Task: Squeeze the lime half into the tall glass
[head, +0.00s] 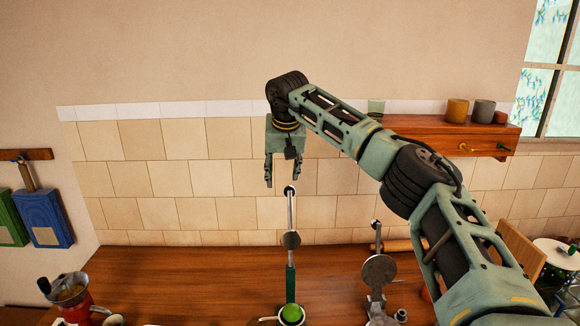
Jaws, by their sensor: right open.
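A round bright green piece, which looks like the lime half (291,314), sits in a pale rimmed cup at the bottom edge. Directly behind it stands an upright metal rod (291,215) with a dark green lower part, a round disc partway up and a dark knob at its top. My right gripper (285,180) points down with its fingers apart, at the rod's knob; I cannot tell whether it touches. It holds nothing that I can see. My left gripper is out of view. I cannot make out a tall glass on the counter.
A metal stand with a round plate (379,273) is on the wooden counter (190,272) to the right. A red blender-like jug (72,292) is at the left. A wall shelf (450,135) holds cups. The counter's left middle is clear.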

